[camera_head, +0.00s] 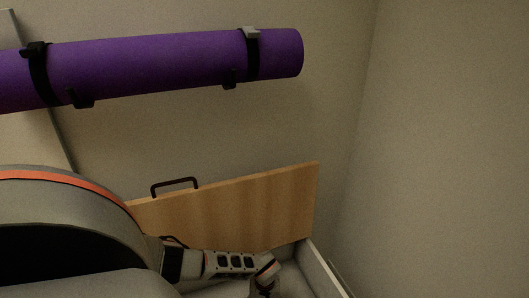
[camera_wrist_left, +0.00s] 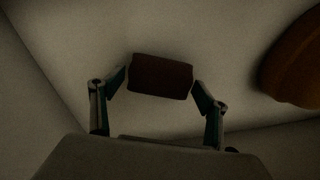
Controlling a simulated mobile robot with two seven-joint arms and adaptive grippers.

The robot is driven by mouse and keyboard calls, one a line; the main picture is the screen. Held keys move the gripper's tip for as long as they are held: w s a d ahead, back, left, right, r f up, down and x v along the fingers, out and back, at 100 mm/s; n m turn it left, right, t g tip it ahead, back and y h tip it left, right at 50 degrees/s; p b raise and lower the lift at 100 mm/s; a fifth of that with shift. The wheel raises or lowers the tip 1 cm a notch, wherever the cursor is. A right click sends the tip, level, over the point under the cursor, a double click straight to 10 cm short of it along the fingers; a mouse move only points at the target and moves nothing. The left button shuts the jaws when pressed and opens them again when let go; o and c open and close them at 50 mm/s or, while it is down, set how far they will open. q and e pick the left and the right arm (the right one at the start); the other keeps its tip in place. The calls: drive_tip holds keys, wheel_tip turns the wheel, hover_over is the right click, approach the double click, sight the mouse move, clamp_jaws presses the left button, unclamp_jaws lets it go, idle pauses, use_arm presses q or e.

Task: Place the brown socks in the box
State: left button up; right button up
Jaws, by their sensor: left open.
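The brown socks (camera_wrist_left: 160,75), a dark rolled or folded bundle, lie on a pale surface in the left wrist view. My left gripper (camera_wrist_left: 160,82) is open, with one finger at each side of the socks; I cannot tell whether either touches. In the head view my left gripper (camera_head: 266,284) reaches down into a white open-topped container (camera_head: 328,270) at the bottom edge, and the socks cannot be made out there. I cannot tell whether this container is the box of the task. My right gripper is out of view.
A wooden panel (camera_head: 240,212) with a dark handle stands upright behind the container. A purple rolled mat (camera_head: 170,68) is strapped above it. A rounded orange-brown object (camera_wrist_left: 293,65) lies right of the socks. Pale walls (camera_wrist_left: 30,90) rise around the surface.

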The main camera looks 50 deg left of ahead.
use_arm(q)
drive_tip(key=r, duration=0.2)
drive_tip(key=w+r+p, duration=0.1)
drive_tip(key=r, duration=0.1)
drive_tip(key=shift+a, duration=0.1)
drive_tip(key=r+p, duration=0.1)
drive_tip(key=r, duration=0.1)
drive_tip(key=r+p, duration=0.1)
drive_tip(key=r, duration=0.4)
drive_tip(key=shift+s+r+p, duration=0.2)
drive_tip(key=shift+s+p, duration=0.05)
drive_tip(key=shift+p, duration=0.15)
drive_tip(key=shift+s+r, duration=0.2)
drive_tip(key=shift+r, duration=0.15)
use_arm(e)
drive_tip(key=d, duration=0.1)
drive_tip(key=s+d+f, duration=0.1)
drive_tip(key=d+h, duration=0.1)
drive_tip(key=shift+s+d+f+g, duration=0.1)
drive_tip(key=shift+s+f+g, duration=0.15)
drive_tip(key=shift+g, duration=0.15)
